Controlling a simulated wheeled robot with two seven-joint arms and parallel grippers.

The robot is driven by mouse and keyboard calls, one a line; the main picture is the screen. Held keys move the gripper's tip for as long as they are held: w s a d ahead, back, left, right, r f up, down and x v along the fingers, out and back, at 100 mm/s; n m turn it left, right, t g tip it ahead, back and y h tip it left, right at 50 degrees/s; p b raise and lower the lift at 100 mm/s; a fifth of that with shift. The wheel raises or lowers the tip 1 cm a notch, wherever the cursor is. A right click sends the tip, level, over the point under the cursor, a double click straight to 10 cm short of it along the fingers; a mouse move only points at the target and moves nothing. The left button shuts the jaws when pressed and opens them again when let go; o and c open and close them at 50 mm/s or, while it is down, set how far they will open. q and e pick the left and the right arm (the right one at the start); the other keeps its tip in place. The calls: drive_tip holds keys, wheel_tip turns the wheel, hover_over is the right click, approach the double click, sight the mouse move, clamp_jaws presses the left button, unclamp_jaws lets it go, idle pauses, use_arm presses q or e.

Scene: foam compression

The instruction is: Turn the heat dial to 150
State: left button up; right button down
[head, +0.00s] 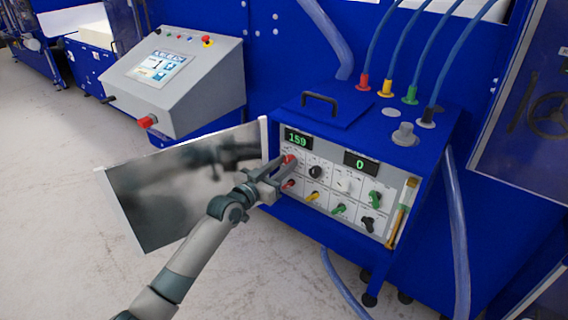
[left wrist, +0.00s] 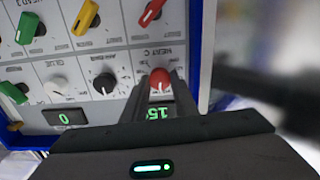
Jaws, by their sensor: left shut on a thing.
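The heat dial is a red knob (head: 289,159) at the upper left of the control panel, under a display (head: 297,138) that reads 159 in green. My left gripper (head: 281,167) is at this dial and shut on it. In the left wrist view the picture is upside down; the red knob (left wrist: 160,78) sits between the dark fingertips (left wrist: 160,88). The display (left wrist: 157,113) is partly hidden by the fingers there. My right gripper is not in view.
Other knobs surround the dial: a black one (head: 316,172), a white one (head: 343,186) and a green one (head: 375,198). A second display (head: 360,162) reads 0. An open metal door (head: 185,185) stands left of the panel, close to my left arm.

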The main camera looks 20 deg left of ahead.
use_arm(q)
drive_tip(key=n, duration=0.3)
drive_tip(key=shift+p, duration=0.4)
drive_tip(key=shift+n, duration=0.3)
drive_tip(key=o, duration=1.1)
drive_tip(key=shift+c, duration=0.2)
